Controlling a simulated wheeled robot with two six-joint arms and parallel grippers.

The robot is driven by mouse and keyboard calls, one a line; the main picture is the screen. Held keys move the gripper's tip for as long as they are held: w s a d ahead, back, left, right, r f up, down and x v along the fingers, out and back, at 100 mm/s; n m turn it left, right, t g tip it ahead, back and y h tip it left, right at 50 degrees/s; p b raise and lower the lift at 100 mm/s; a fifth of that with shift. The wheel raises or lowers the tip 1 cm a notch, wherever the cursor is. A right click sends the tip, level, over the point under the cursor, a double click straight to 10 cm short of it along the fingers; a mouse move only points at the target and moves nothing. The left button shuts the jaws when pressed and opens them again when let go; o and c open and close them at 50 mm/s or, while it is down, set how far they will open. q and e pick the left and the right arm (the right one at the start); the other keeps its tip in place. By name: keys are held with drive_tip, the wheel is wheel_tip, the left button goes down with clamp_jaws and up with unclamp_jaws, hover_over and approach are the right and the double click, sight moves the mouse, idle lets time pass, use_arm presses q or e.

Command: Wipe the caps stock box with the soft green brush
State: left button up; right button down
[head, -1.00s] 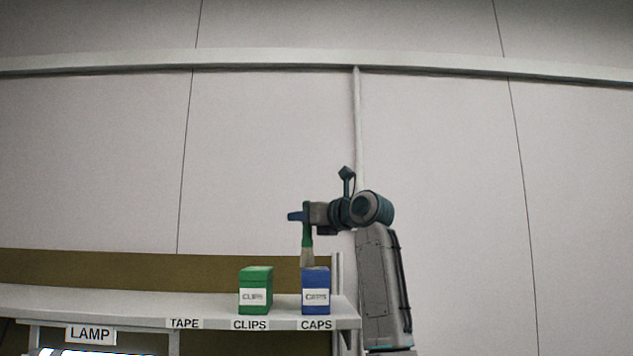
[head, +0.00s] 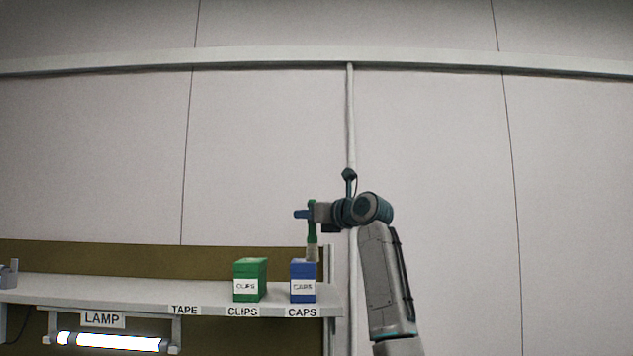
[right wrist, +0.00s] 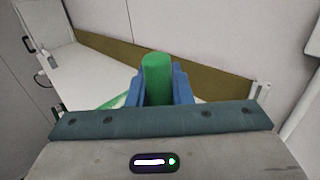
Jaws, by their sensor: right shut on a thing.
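The caps stock box (head: 303,270) is blue with a white label and stands upright near the right end of the shelf. My right gripper (head: 307,214) is shut on the green handle of the soft green brush (head: 312,220), which hangs upright, bristles down. The pale bristles are at the top of the box, toward its right side; I cannot tell whether they touch it. In the right wrist view the green handle (right wrist: 156,75) stands between the blue fingers (right wrist: 158,92); the caps box is hidden there. My left gripper is not in view.
A green clips box (head: 250,278) stands left of the caps box, with a gap. The pale shelf (head: 130,291) is mostly clear further left, with a partly cut-off grey object (head: 8,274) at the left edge. A lit lamp (head: 115,342) is under the shelf.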

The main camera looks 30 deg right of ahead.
drive_tip(key=shift+s+d+r, duration=0.1)
drive_tip(key=shift+s+r, duration=0.15)
drive_tip(key=shift+r, duration=0.35)
drive_tip(key=shift+s+r, duration=0.2)
drive_tip(key=shift+r, duration=0.6)
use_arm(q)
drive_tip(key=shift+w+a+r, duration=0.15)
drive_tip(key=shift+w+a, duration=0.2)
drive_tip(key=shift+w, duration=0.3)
use_arm(e)
drive_tip(key=r, duration=0.3)
drive_tip(key=w+r, duration=0.1)
drive_tip(key=r, duration=0.1)
drive_tip(key=shift+a, duration=0.25)
drive_tip(key=shift+s+d+r, duration=0.1)
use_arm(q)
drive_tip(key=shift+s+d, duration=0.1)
